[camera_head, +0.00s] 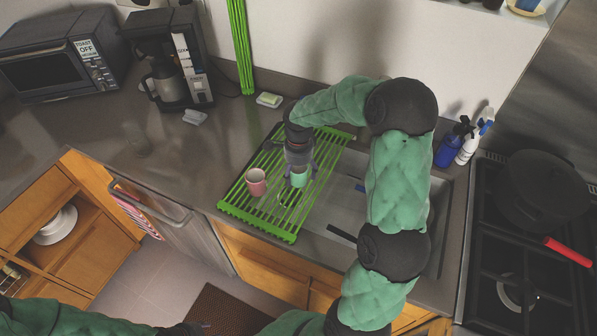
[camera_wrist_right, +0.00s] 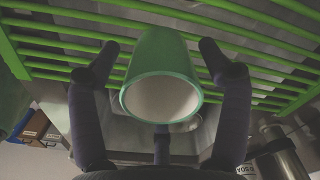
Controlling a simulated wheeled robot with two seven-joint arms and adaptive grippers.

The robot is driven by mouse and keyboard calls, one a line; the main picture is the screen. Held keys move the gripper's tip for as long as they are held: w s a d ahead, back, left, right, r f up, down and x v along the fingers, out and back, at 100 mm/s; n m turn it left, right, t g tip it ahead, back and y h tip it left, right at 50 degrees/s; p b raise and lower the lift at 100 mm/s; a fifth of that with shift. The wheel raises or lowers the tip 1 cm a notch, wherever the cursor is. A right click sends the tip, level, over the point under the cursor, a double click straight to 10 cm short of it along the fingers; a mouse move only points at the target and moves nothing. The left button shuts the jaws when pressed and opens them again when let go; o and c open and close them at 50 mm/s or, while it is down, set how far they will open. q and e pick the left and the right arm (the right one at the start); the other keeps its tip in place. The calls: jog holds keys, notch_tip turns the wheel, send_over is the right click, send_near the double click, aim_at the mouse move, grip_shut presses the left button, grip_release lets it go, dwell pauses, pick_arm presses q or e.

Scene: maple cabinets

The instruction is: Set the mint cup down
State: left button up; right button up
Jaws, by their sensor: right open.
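The mint cup (camera_head: 299,181) stands on the green roll-up drying rack (camera_head: 236,209) over the sink, right of a pink cup. My right gripper (camera_head: 300,172) is above and around it, pointing down, and hides part of it. In the right wrist view the mint cup (camera_wrist_right: 160,62) sits between the spread fingers of my right gripper (camera_wrist_right: 160,52), with gaps on both sides. The gripper is open. At the bottom left of the head view, a dark end of my left arm (camera_head: 185,328) shows; its fingers cannot be made out.
The pink cup (camera_head: 256,182) stands close left on the rack. The sink basin (camera_head: 335,205) is open to the right. A coffee maker (camera_head: 172,65) and toaster oven (camera_head: 65,60) are at the back left. Spray bottles (camera_head: 470,140) and a stove with a pot (camera_head: 540,190) are right.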

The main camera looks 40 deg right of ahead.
notch_tip(320, 180, up, 12)
jog(key=p, duration=0.2)
